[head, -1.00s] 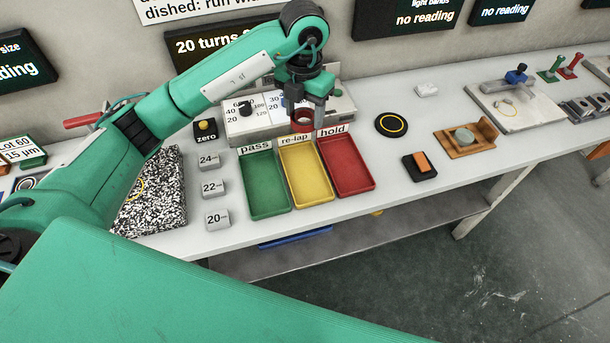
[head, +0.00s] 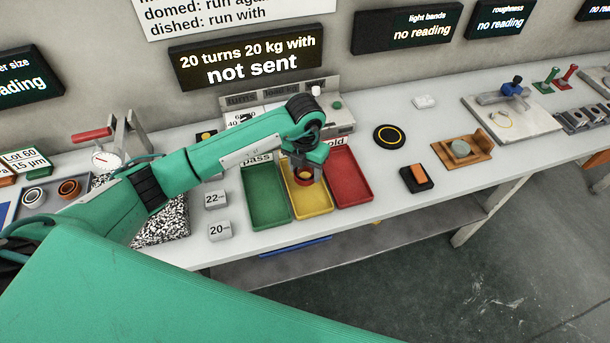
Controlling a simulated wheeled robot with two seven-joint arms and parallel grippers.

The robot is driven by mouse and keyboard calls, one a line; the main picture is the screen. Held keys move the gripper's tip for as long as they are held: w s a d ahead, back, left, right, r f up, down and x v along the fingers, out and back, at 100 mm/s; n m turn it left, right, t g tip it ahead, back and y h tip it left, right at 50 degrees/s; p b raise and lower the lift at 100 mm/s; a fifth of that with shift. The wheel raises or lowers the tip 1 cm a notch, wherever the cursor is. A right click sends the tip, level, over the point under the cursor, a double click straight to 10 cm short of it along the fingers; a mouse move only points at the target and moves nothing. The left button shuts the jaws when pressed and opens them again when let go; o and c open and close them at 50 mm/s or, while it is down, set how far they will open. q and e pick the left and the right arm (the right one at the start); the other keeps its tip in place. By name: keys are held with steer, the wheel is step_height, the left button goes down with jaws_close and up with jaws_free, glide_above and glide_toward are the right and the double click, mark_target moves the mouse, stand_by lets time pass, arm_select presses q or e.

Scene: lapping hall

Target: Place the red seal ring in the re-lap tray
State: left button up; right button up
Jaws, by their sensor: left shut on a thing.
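The red seal ring (head: 304,177) is held low over the yellow re-lap tray (head: 314,204). My left gripper (head: 306,170) is shut on the ring. I cannot tell whether the ring touches the tray floor. The re-lap tray stands between the green pass tray (head: 266,208) and the red hold tray (head: 349,183). My left arm hides the re-lap label and the back of the yellow tray. My right gripper is not in view.
Weight blocks marked 22 (head: 215,200) and 20 (head: 219,231) stand left of the trays. A control box (head: 338,117) stands behind them. A black round pad (head: 389,136) and an orange-topped block (head: 416,178) lie to the right. The bench's front edge is close to the trays.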

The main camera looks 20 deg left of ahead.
mark_target(305, 179)
arm_select(q)
step_height(305, 179, down, 4)
steer(key=shift+r+p, duration=0.2)
steer(key=shift+p, duration=0.15)
steer(key=shift+f, duration=0.15)
steer(key=shift+f, duration=0.1)
steer(key=o, duration=1)
